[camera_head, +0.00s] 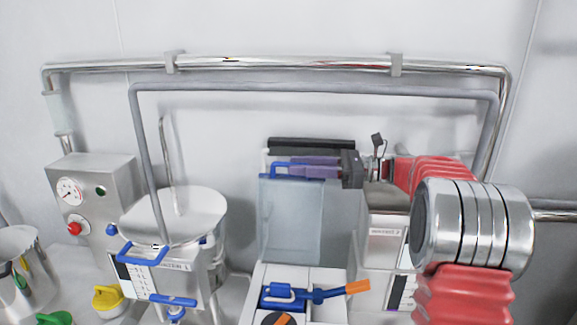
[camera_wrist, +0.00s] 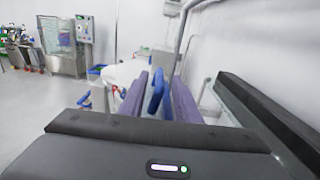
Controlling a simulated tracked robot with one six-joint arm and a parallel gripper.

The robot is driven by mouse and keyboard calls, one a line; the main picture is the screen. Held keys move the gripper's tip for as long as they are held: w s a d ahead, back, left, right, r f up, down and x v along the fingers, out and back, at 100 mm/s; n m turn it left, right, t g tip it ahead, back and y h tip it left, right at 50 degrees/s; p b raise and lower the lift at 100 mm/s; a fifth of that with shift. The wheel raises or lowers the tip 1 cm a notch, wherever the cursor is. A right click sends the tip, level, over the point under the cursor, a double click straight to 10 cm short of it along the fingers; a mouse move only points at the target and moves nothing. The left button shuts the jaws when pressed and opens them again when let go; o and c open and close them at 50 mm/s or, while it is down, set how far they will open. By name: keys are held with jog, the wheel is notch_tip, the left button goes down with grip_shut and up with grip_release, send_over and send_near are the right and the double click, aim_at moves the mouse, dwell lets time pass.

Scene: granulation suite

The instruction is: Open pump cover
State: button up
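The pump cover (camera_head: 290,225) is a translucent grey-blue panel on the front of the pump, hanging upright. A blue handle (camera_head: 283,166) stands at its upper edge. My gripper (camera_head: 293,168) has purple fingers and reaches in from the right, level with this handle. In the wrist view the blue handle (camera_wrist: 157,92) stands between the two purple fingers of my gripper (camera_wrist: 158,98). Narrow gaps seem to show on both sides of it, so the fingers look open around the handle. Contact at the fingertips is hard to tell.
A black bar (camera_head: 311,145) runs behind the handle. Below the cover lies a blue tool with an orange end (camera_head: 315,293). A steel vessel (camera_head: 190,215) and a grey control box (camera_head: 95,195) stand to the left. Pipes (camera_head: 280,66) run along the wall.

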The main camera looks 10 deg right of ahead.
aim_at(275, 164)
jog(key=shift+x, duration=1.85)
jog(key=shift+c, duration=0.3)
jog(key=shift+d, duration=0.1)
grip_shut()
